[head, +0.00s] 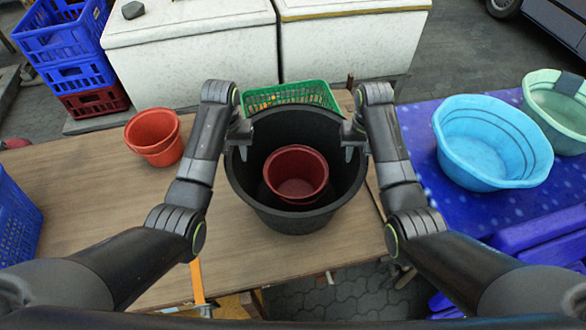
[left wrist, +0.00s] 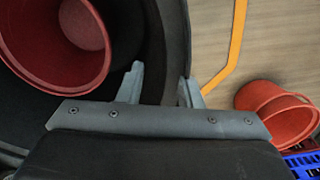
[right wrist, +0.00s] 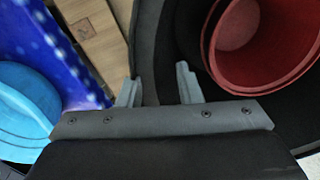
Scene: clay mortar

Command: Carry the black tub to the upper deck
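The black tub (head: 247,192) stands upright in the middle of the head view, over the wooden table, with a dark red pot (head: 297,172) inside it. My left gripper (head: 240,153) is at the tub's left rim, fingers pointing down. In the left wrist view its fingers (left wrist: 162,88) stand apart, with the rim (left wrist: 178,50) between them. My right gripper (head: 350,152) is at the right rim. In the right wrist view its fingers (right wrist: 157,90) also stand apart around the rim (right wrist: 148,40). The tub's underside is hidden. I cannot tell which surface is the upper deck.
Stacked orange-red buckets (head: 155,138) stand left on the wooden table (head: 85,215). A green basket (head: 290,92) is just behind the tub. Blue basins (head: 490,140) stand on the blue table at right. White chests (head: 190,50) and crates (head: 65,40) are behind.

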